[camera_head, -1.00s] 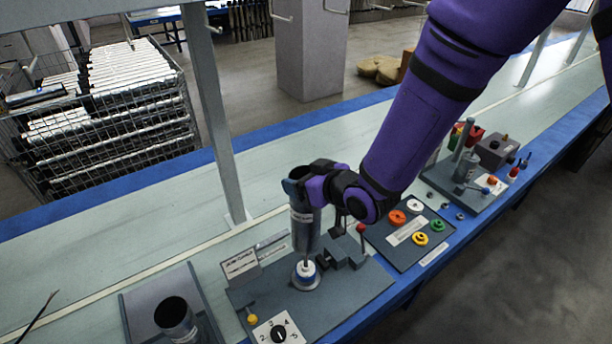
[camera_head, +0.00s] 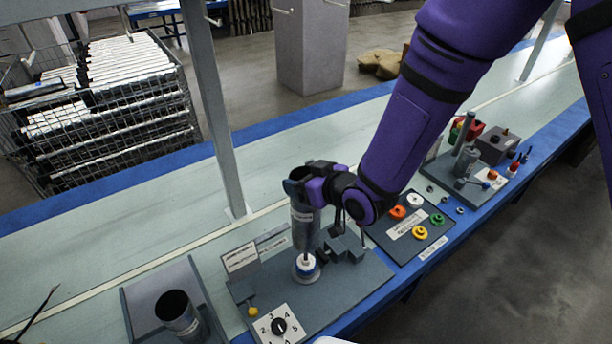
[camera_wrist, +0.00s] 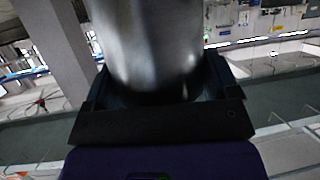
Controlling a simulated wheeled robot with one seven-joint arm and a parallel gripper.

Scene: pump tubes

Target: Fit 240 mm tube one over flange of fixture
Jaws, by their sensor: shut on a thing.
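My gripper (camera_head: 299,184) is shut on a grey metal tube (camera_head: 304,225), held upright by its upper part. The tube fills the upper middle of the wrist view (camera_wrist: 152,40), between the dark jaws (camera_wrist: 155,100). The tube's lower end is directly above the flange in the head view. A thin rod shows between them. I cannot tell whether the tube's rim is around the rod. Nothing of the flange shows in the wrist view.
A second dark tube (camera_head: 178,312) stands in a grey tray (camera_head: 199,282) at left. On the fixture plate are clamp blocks (camera_head: 346,246) and a numbered dial (camera_head: 279,325). A panel with coloured knobs (camera_head: 408,239) lies to the right. A post (camera_head: 212,120) rises behind.

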